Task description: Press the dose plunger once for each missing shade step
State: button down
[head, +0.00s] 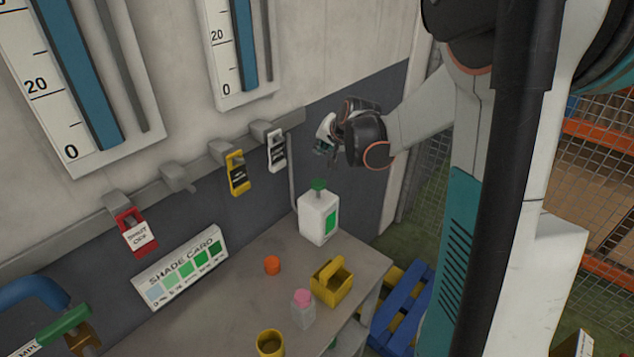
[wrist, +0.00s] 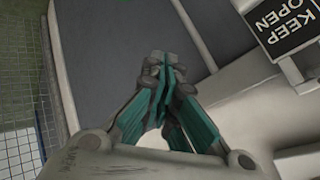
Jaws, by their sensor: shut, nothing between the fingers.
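A white dose bottle (head: 312,222) with a green label stands at the back right of the bench. Its green plunger (head: 318,185) points up from the top. My gripper (head: 324,146) is above the plunger, apart from it, with clear air between. In the wrist view its teal-sided fingers (wrist: 165,68) are shut together and empty; the plunger does not show there. The shade card (head: 180,266) leans at the back wall, with swatches running from pale blue to dark green. A small clear jar (head: 303,315) with a pink cap stands near the front of the bench.
An orange cap (head: 272,265), a yellow caddy (head: 331,283) and a yellow cup (head: 270,344) are on the bench (head: 222,318). Red (head: 137,233), yellow (head: 237,173) and white (head: 276,151) tags hang on the wall rail. A dark "KEEP OPEN" tag (wrist: 283,30) shows in the wrist view.

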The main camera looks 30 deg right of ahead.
aim_at(319, 179)
jog(key=shift+f, duration=0.1)
notch_tip(319, 179, down, 9)
jog(key=b, duration=0.6)
dwell(1.4)
jog(key=shift+f+b, duration=0.25)
jog(key=shift+b, duration=0.3)
jog(key=shift+f+b, duration=1.15)
jog(key=shift+f, duration=0.15)
dwell(1.1)
jog(key=shift+r, duration=0.2)
jog(key=shift+r+p, duration=1.1)
jog(key=shift+r, duration=0.45)
jog(key=shift+r+p, duration=1.65)
jog(key=shift+r, duration=0.9)
